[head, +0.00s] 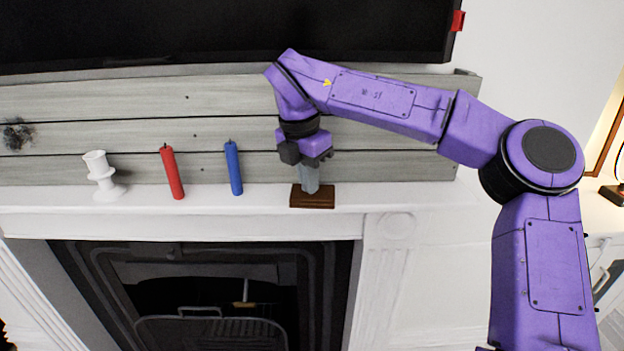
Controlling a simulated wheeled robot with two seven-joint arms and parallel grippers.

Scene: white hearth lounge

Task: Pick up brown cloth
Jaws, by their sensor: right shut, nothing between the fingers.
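The brown cloth (313,201) looks like a small, flat, dark brown block. It lies on the white mantel shelf, right of the candles. My right gripper (310,187) points down directly over it. Its fingertips are shut with nothing between them and reach the cloth's top or just above it; I cannot tell if they touch. The fingers hide part of the cloth's back and middle. My left gripper is not in view.
A blue candle (234,169), a red candle (172,173) and a white candle holder (103,176) stand on the mantel (262,205) to the left. Grey boards rise behind, with a dark screen (220,30) above. A fireplace (210,295) opens below.

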